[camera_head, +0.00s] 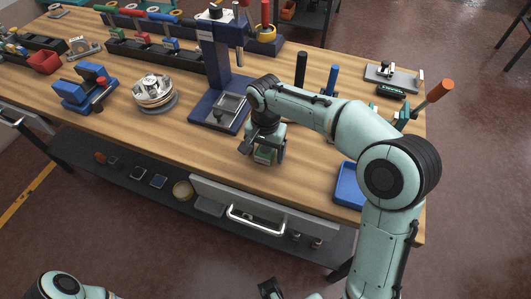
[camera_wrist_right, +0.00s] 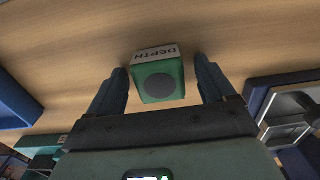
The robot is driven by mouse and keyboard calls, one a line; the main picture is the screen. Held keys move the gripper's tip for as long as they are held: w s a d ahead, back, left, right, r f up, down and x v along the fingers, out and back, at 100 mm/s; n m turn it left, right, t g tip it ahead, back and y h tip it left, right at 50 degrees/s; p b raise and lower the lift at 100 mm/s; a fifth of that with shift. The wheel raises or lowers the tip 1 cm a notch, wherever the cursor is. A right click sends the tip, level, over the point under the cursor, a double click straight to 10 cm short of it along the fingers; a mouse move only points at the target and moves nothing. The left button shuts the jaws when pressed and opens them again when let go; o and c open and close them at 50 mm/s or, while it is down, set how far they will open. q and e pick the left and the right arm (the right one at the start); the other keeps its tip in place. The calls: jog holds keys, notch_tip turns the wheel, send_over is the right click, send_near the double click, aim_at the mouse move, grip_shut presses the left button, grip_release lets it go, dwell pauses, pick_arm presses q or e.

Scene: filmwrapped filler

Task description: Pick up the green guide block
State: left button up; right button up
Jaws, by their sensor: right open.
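The green guide block (camera_wrist_right: 158,82) has a pale face lettered "DEPTH" and a dark round spot. It sits on the wooden bench top, between the two fingers of my right gripper (camera_wrist_right: 161,78) in the wrist view. The right gripper is open, with a gap between the block and each finger. In the head view the right gripper (camera_head: 263,154) points down near the bench's front edge, and the green block (camera_head: 265,155) shows only partly beneath it. A dark part at the bottom edge of the head view looks like my left gripper (camera_head: 270,289), mostly cut off.
A blue press stand (camera_head: 218,108) stands just left of the right gripper. A round metal chuck (camera_head: 153,92) and a blue vise (camera_head: 84,92) are farther left. A blue tray (camera_head: 348,186) lies to the right, partly behind my arm. A drawer handle (camera_head: 255,220) juts out below the front edge.

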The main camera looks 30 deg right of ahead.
jog(key=c, duration=1.2)
